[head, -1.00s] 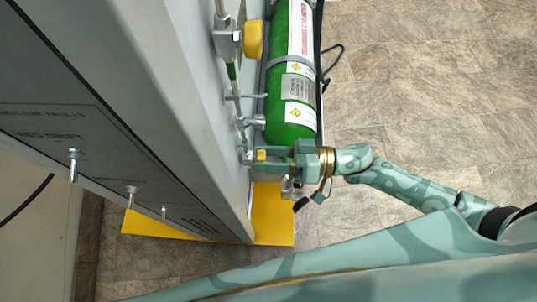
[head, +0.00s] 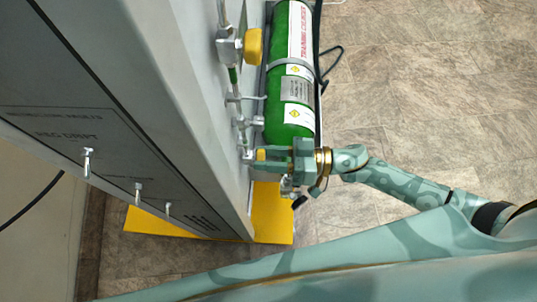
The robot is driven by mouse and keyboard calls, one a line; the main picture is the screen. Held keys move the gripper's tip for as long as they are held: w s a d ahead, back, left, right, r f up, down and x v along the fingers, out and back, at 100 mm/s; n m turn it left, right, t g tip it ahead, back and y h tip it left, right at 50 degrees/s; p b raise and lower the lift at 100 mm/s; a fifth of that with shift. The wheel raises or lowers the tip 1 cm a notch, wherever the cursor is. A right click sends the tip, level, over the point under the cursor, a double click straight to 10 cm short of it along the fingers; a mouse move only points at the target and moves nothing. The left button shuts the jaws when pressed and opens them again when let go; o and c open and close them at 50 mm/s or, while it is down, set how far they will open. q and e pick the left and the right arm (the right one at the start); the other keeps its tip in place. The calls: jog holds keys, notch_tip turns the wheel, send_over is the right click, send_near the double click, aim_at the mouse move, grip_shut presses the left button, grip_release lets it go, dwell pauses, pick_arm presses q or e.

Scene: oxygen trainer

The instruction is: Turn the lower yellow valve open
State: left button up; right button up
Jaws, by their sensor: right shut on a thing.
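The lower yellow valve (head: 261,155) sits low on the side of the grey cabinet, just below the green cylinder in the picture. My right gripper (head: 268,160) reaches in from the right and is shut on this valve, its fingers covering most of the knob. How far the valve is turned cannot be told. The upper yellow valve (head: 254,46) is on the same panel further up, with nothing touching it. My left gripper is not in view; a green arm link of mine crosses the bottom of the picture.
The green cylinder (head: 291,120) is strapped to the cabinet (head: 185,110), close above my right gripper. Metal pipes and a black hose (head: 318,70) run beside it. A yellow base plate (head: 272,215) lies below. The tiled floor (head: 430,90) at right is clear.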

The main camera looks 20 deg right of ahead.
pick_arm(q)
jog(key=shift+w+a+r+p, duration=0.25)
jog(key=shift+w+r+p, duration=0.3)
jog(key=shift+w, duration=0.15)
pick_arm(e)
jog(key=n, duration=0.3)
jog(key=shift+n, duration=0.4)
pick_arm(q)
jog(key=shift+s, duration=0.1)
pick_arm(e)
jog(key=o, duration=1)
pick_arm(q)
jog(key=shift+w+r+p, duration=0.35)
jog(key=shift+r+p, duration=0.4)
jog(key=shift+p, duration=0.05)
pick_arm(e)
jog(key=v, duration=1.6)
jog(key=shift+d, duration=0.25)
